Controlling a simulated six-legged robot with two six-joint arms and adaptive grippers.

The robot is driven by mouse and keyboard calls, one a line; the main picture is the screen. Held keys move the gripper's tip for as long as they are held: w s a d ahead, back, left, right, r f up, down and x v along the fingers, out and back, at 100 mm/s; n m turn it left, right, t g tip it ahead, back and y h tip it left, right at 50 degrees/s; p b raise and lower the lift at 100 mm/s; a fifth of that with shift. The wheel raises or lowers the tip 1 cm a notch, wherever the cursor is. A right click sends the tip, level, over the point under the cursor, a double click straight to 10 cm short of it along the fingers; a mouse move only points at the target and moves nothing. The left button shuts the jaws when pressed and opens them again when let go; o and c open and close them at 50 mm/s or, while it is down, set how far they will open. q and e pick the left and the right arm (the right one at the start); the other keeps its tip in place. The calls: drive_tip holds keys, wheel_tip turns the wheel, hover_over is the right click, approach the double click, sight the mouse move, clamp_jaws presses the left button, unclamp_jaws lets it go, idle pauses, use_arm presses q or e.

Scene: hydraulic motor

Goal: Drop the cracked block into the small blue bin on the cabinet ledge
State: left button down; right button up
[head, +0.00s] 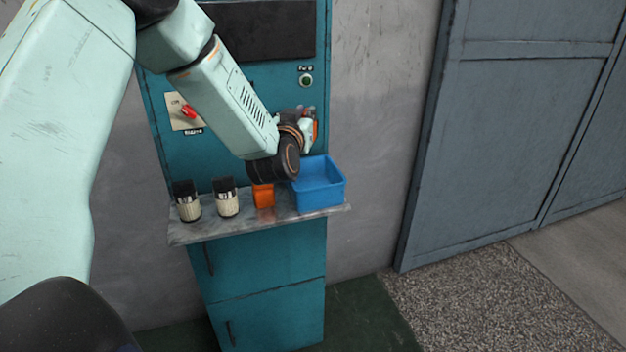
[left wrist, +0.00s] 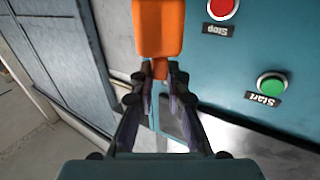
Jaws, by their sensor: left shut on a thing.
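My left gripper (head: 306,122) is at the cabinet front, above the back of the small blue bin (head: 319,186), partly hidden by its own wrist. In the left wrist view the fingers (left wrist: 158,75) are shut on the narrow stem of an orange block (left wrist: 158,28). Only a strip of this block (head: 316,131) shows in the head view. No crack can be made out on it. The bin stands at the right end of the cabinet ledge (head: 205,232), and its visible floor looks empty. My right gripper is not in view.
Another orange block (head: 264,196) stands on the ledge just left of the bin. The cabinet front carries a red switch (head: 188,111), a green button (head: 306,80) and, in the wrist view, a red stop button (left wrist: 222,8).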

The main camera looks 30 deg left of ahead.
use_arm(q)
drive_tip(key=shift+w+r, duration=0.1)
drive_tip(key=shift+r, duration=0.2)
drive_tip(key=shift+d, duration=0.15)
drive_tip(key=f+b, duration=0.4)
drive_tip(key=f, duration=0.1)
drive_tip(key=shift+a+f, duration=0.1)
drive_tip(key=shift+a, duration=0.1)
drive_tip(key=shift+d+f+b, duration=0.1)
drive_tip(key=shift+f+b, duration=0.3)
drive_tip(key=shift+b, duration=0.25)
drive_tip(key=shift+a, duration=0.3)
drive_tip(key=c, duration=1.4)
unclamp_jaws()
drive_tip(key=shift+d, duration=0.3)
drive_tip(key=shift+c, duration=0.2)
drive_tip(key=shift+o, duration=0.9)
drive_tip(key=shift+a, duration=0.2)
drive_tip(key=shift+f, duration=0.1)
